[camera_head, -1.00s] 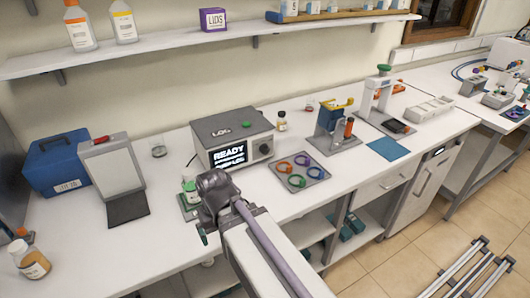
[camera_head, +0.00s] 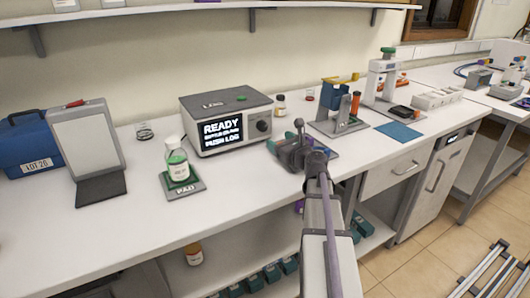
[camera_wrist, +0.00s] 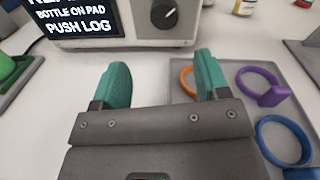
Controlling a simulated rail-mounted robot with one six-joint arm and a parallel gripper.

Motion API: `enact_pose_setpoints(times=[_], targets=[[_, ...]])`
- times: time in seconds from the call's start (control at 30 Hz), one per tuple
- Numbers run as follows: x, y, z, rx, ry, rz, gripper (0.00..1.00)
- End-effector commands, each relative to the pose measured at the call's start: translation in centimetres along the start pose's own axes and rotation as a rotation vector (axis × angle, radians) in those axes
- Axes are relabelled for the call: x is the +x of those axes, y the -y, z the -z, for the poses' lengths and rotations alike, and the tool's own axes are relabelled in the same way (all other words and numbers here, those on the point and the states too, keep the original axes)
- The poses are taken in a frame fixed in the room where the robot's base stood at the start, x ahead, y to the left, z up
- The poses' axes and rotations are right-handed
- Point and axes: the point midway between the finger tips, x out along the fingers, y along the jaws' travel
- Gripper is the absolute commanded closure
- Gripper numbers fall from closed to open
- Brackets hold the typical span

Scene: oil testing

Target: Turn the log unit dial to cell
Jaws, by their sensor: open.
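The log unit (camera_head: 226,119) is a grey box on the bench with a lit screen that reads READY and PUSH LOG. Its round dark dial (camera_head: 263,126) is on the front face, right of the screen. In the wrist view the dial (camera_wrist: 164,12) shows at the top centre with a light pointer mark; its labels are not readable. My gripper (camera_wrist: 160,85) is open, with teal fingers apart and nothing between them. It points toward the unit's front, short of the dial and touching nothing that I can see.
A grey tray (camera_wrist: 222,98) with coloured rings lies beside and below my gripper. A small amber bottle (camera_head: 280,106) stands behind.

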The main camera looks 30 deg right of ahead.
Motion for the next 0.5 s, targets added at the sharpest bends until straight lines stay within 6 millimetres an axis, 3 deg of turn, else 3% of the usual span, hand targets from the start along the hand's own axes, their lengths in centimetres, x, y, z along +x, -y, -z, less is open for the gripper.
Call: enact_pose_setpoints(times=[0.07, 0.23, 0.5], targets=[[-0.2, 0.9, 0.0, 0.043, 0.013, 0.025, 0.32], [0.8, 0.9, -0.4, 0.042, 0.013, 0.021, 0.32], [7.0, 1.0, -0.4, 0.040, 0.012, 0.017, 0.32]])
